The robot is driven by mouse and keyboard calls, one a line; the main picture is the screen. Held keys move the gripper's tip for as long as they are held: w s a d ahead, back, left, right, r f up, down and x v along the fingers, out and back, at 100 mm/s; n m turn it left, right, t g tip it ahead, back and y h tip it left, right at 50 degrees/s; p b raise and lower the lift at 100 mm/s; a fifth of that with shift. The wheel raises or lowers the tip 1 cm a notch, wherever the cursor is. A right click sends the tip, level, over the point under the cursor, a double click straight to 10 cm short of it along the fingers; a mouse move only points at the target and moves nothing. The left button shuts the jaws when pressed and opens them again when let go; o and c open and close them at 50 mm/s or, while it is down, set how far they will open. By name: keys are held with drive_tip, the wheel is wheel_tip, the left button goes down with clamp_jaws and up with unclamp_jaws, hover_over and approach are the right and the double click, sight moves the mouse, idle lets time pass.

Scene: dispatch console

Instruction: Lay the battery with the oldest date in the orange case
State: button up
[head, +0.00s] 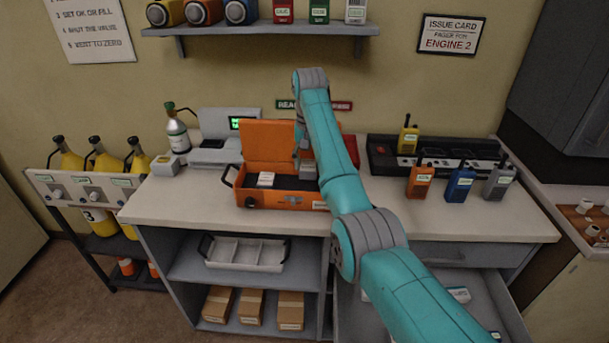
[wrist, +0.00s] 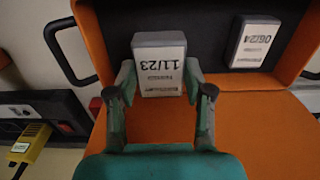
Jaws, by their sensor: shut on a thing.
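The orange case (head: 262,146) stands open on the counter, its lid raised at the back and dark lining inside. My gripper (wrist: 161,95) is shut on a battery (wrist: 160,58), a pale block with a grey end; its label reads 11/23, upside down in the wrist view. The gripper is over the case (wrist: 262,120) in the head view, where my arm mostly hides the held battery. Whether that battery touches the lining is unclear. Another battery (wrist: 254,42), labelled 06/24, lies on the lining; it also shows at the case's left in the head view (head: 265,179).
An open drawer (head: 488,305) below the counter holds pale blocks (head: 458,294), partly behind my arm. Orange, blue and grey radios stand at the counter's right, before a black charger (head: 382,152) with a yellow radio (head: 408,138). A grey device (head: 222,150) stands left of the case.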

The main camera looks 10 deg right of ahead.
sight(308, 165)
drive_tip(key=shift+f, duration=2.6)
drive_tip(key=o, duration=1.3)
drive_tip(key=shift+f, duration=0.1)
wheel_tip(308, 165, up, 12)
drive_tip(key=shift+r, duration=0.15)
